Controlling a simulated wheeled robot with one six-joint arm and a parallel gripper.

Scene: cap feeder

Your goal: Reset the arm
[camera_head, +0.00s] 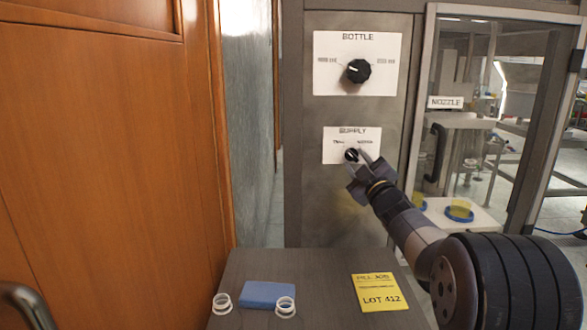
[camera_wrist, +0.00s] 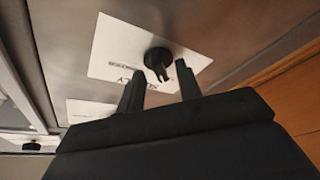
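My gripper (camera_head: 358,163) is at the end of my arm, in front of the SUPPLY panel (camera_head: 333,155) on the grey cabinet. In the wrist view my gripper (camera_wrist: 161,82) has its two dark fingers apart with a gap between them. The black SUPPLY knob (camera_head: 352,154) is just beyond the fingertips; it also shows in the wrist view (camera_wrist: 158,59), ahead of the gap. The fingers do not appear closed on it. Whether a fingertip touches the knob, I cannot tell.
Above is the BOTTLE panel (camera_head: 330,75) with a larger black knob (camera_head: 358,71). A grey table (camera_head: 300,262) below holds a blue block (camera_head: 267,294), two white rings (camera_head: 222,303) and a yellow LOT 412 card (camera_head: 379,292). A wooden door (camera_head: 105,150) stands left; a glazed NOZZLE enclosure (camera_head: 500,110) is right.

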